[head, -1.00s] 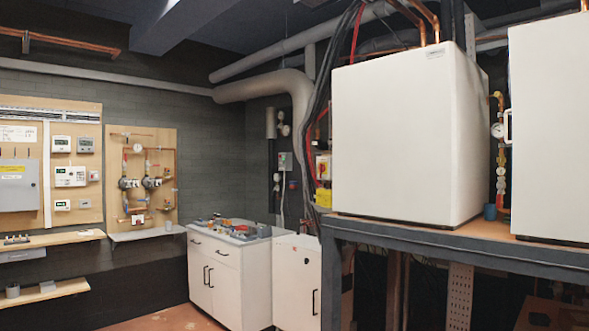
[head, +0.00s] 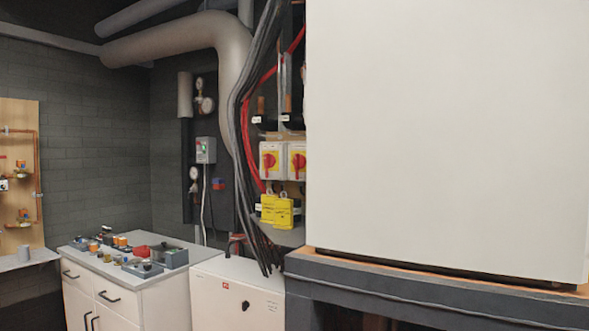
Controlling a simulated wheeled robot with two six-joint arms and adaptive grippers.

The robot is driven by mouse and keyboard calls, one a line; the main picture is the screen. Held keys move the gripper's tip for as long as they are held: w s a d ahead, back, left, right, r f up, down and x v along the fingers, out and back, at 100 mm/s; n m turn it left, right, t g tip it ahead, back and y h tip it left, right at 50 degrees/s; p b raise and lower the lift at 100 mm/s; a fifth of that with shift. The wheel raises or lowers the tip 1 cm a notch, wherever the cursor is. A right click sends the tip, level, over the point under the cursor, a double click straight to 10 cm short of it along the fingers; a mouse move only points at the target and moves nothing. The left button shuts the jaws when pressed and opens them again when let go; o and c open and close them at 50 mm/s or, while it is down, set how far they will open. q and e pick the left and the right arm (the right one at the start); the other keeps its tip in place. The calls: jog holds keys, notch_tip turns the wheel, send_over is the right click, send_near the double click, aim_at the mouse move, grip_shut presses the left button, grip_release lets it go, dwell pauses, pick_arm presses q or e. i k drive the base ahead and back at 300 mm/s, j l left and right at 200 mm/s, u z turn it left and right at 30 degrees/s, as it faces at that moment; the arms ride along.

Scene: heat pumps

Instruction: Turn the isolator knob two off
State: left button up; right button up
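Two isolator switches with red knobs on yellow plates sit side by side on the back wall, just left of the large white unit. The left isolator knob (head: 269,160) and the right isolator knob (head: 299,160) both show; I cannot tell which is number two. The right isolator is close to the edge of the white unit. A yellow tag or lockout piece (head: 277,210) hangs below them. Neither of my grippers is in view.
A large white heat pump unit (head: 450,140) on a grey steel stand (head: 420,295) fills the right. A low white cabinet (head: 238,295) stands below the isolators. Left of it is a white counter (head: 140,245) with parts on it. Black cables (head: 250,130) hang beside the isolators.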

aim_at(299, 161)
jog(key=i+j+z, duration=0.4)
jog(key=j, duration=0.25)
jog(key=i+j+z, duration=0.25)
jog(key=j, duration=0.15)
jog(key=k+l, duration=0.05)
jog(key=k, duration=0.05)
